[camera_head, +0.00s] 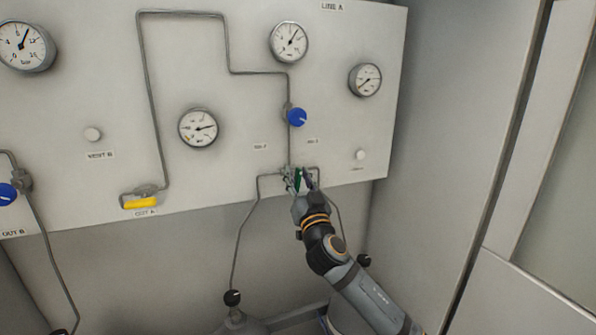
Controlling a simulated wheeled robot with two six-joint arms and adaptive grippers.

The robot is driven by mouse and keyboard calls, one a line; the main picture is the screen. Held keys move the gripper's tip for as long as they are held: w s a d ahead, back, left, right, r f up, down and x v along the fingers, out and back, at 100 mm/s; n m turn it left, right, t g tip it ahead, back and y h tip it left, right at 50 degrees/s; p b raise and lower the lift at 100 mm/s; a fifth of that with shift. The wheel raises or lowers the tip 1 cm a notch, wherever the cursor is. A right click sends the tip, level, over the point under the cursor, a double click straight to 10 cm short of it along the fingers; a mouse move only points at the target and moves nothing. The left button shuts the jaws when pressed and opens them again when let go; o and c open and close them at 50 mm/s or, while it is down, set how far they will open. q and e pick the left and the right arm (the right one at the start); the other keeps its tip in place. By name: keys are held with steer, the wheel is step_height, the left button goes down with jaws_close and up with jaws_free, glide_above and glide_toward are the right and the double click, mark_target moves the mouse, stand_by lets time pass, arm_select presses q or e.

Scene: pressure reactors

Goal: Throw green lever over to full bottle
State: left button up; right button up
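The green lever (297,176) sits on a valve at the lower edge of the LINE A panel, where thin pipes from both sides meet a pipe from above. My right gripper (302,180) is at the lever, with its dark fingers around or right beside it. The fingers and lever overlap and are small, so I cannot tell whether they grip it. A grey bottle (236,322) stands below on the left, its pipe running up to the valve. A second bottle is mostly hidden behind my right arm. My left gripper is out of view.
The panel (225,105) carries several round gauges, a blue knob (297,117) above the valve, a yellow lever (140,203) at lower left and another blue knob (7,194) at the far left. A grey wall (450,130) closes the right side.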

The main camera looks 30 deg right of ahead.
jaws_close()
steer(key=shift+f+n, duration=0.1)
steer(key=shift+n, duration=0.3)
steer(key=shift+n+t+y+b, duration=0.3)
steer(key=shift+n+y+b, duration=0.35)
steer(key=shift+n, duration=0.15)
steer(key=n+y+b, duration=0.1)
steer(key=n, duration=0.2)
steer(key=shift+a+n+y, duration=0.1)
steer(key=shift+n+y, duration=0.2)
steer(key=shift+y, duration=0.05)
steer(key=n+y+b, duration=0.2)
steer(key=n, duration=0.3)
steer(key=shift+a+f, duration=0.1)
steer(key=shift+a, duration=0.05)
steer(key=shift+w+a+n+g+y+b, duration=0.1)
steer(key=shift+n+g+y+b, duration=0.3)
steer(key=shift+n+y+b, duration=1.2)
steer(key=shift+n+h+p, duration=0.3)
steer(key=shift+n+p, duration=0.4)
steer(key=shift+n, duration=0.1)
